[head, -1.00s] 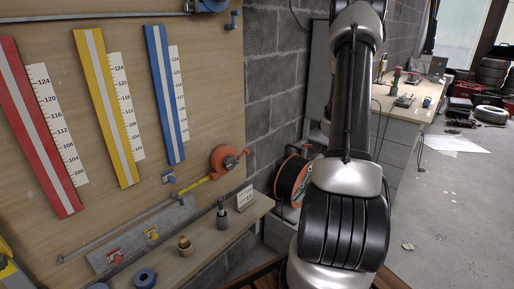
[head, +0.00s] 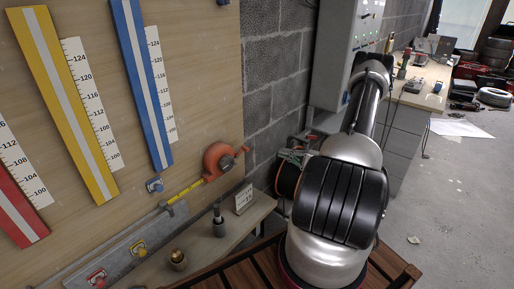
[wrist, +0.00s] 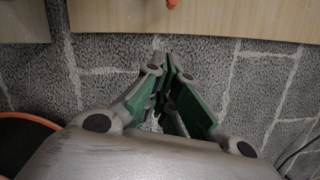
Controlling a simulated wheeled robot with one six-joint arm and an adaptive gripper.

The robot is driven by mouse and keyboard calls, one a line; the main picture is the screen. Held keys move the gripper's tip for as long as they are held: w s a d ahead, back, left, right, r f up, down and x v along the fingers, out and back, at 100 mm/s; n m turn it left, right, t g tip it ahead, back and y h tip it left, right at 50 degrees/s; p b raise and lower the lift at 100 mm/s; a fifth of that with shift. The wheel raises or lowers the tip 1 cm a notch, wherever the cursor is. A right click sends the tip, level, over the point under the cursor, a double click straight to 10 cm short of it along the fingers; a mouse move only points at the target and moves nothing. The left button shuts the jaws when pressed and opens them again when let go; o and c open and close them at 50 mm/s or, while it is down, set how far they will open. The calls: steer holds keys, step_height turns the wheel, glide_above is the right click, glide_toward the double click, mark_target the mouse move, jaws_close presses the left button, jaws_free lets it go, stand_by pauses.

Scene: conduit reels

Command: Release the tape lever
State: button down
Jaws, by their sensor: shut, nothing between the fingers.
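The orange tape measure (head: 218,162) is on the wooden board, near its right edge, with yellow tape drawn out to the lower left. A small orange lever (head: 243,150) sticks out at its right side. My gripper (wrist: 168,68) is shut and empty, its green-padded fingers together in front of the grey block wall. In the head view my gripper (head: 293,155) is partly hidden by my arm, to the right of the tape measure and apart from it. An orange tip (wrist: 172,3) at the top edge of the wrist view is cut off; I cannot tell which part it is.
A narrow wooden shelf (head: 205,238) with small fittings and a white card (head: 243,199) runs below the tape. An orange-rimmed reel (head: 286,180) stands behind my gripper. A grey cabinet (head: 345,50) is on the wall behind.

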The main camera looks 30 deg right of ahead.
steer(key=w+a+r, duration=0.1)
steer(key=w+a, duration=0.6)
steer(key=a, duration=0.2)
steer(key=shift+r, duration=0.35)
steer(key=shift+a+r+n+g, duration=0.2)
steer(key=shift+r+n, duration=0.2)
steer(key=shift+n, duration=0.15)
steer(key=shift+a+r+n+g, duration=0.1)
steer(key=shift+r+n+g, duration=0.1)
steer(key=shift+r+n, duration=0.25)
stand_by(0.4)
steer(key=shift+r+n+g+h, duration=0.6)
steer(key=shift+r+n+h, duration=0.3)
steer(key=shift+r+n, duration=2.95)
steer(key=a+v, duration=0.1)
steer(key=v, duration=0.9)
steer(key=shift+s+f, duration=0.25)
steer(key=shift+s, duration=0.1)
